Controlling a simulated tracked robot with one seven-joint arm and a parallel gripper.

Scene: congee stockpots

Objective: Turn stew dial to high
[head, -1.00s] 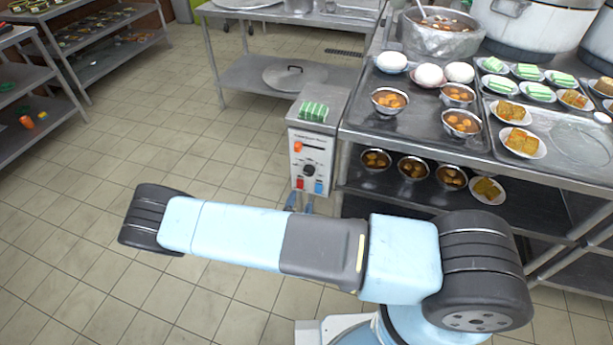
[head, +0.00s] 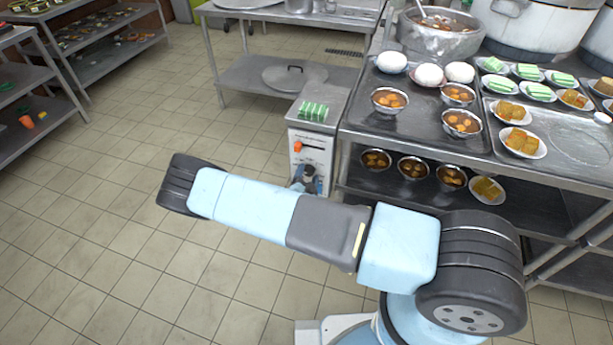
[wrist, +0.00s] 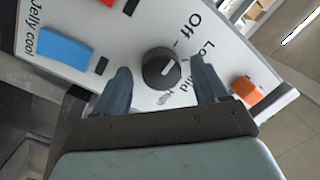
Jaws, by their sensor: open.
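The stew dial (wrist: 162,69) is a round black knob with a white pointer mark, on the white front panel of the control box (head: 322,150). In the wrist view its mark points right, toward the Low and Mid lettering; the exact setting is hard to tell. My gripper (wrist: 160,66) is open, with one blue-grey finger on each side of the dial and visible gaps to it. Whether the fingertips reach the knob's depth is unclear. In the head view my gripper (head: 305,180) covers the lower panel and largely hides the dial.
An orange slider (wrist: 246,90) lies right of the fingers. A blue switch (wrist: 64,46) labelled Jelly cool and a red switch sit left and above. Green-and-white pieces (head: 313,111) lie on the box top. A counter with bowls (head: 462,123) stands at right; open floor lies left.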

